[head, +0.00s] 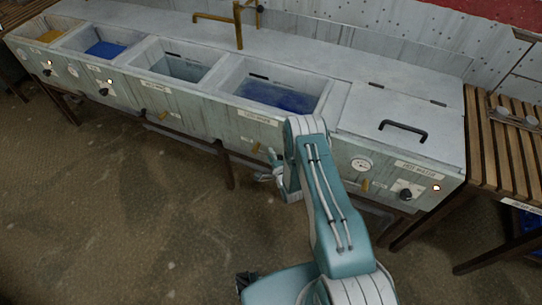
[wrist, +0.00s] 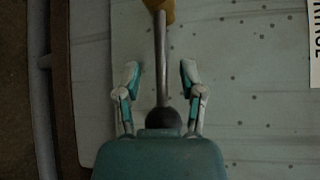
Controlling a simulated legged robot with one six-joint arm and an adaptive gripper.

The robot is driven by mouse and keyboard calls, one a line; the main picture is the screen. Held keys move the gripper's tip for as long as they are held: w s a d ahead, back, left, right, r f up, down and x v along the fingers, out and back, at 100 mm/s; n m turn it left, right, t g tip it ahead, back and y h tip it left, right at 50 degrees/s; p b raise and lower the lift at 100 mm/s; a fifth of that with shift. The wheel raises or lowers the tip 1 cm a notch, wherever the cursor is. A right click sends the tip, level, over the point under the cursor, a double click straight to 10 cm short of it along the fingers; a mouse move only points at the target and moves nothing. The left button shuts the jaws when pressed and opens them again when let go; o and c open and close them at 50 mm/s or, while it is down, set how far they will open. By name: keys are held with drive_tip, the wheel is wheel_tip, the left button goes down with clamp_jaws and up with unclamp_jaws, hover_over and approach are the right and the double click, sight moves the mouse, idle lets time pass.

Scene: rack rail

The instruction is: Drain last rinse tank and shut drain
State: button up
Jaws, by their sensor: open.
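The rinse tank (head: 285,97) is the right-hand open basin in the head view, with dark blue liquid in it. Below it on the bench front is a small yellow drain handle (head: 256,148). My gripper (head: 273,170) is low at the bench front, just below and right of that handle, partly hidden by my arm. In the wrist view my open gripper (wrist: 160,76) has one finger on each side of a grey rod (wrist: 159,60) with a yellow end (wrist: 158,8). The fingers look apart from the rod. A dark round part sits at the rod's lower end, by the palm.
A lidded hot water tank (head: 400,105) with a black handle stands right, beside a slatted wooden rack (head: 510,150). Bench legs stand below; the floor in front is clear.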

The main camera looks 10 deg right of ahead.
clamp_jaws()
